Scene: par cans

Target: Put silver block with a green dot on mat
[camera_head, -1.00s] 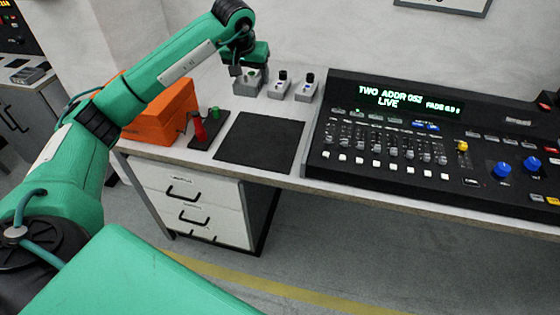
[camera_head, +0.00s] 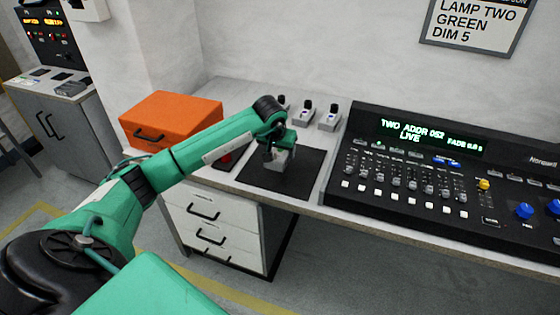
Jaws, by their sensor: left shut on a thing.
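The silver block (camera_head: 279,160) is in my left gripper (camera_head: 279,151), which is shut on it. It is over the middle of the black mat (camera_head: 300,181) on the bench. I cannot tell whether the block's underside touches the mat. The green dot on its top is hidden by the gripper. My right gripper is out of view.
Small grey blocks with dark or blue tops (camera_head: 306,114) stand behind the mat. A lighting console (camera_head: 420,170) is close on the right. An orange box (camera_head: 170,116) stands left. A red piece (camera_head: 225,158) is partly hidden by my arm.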

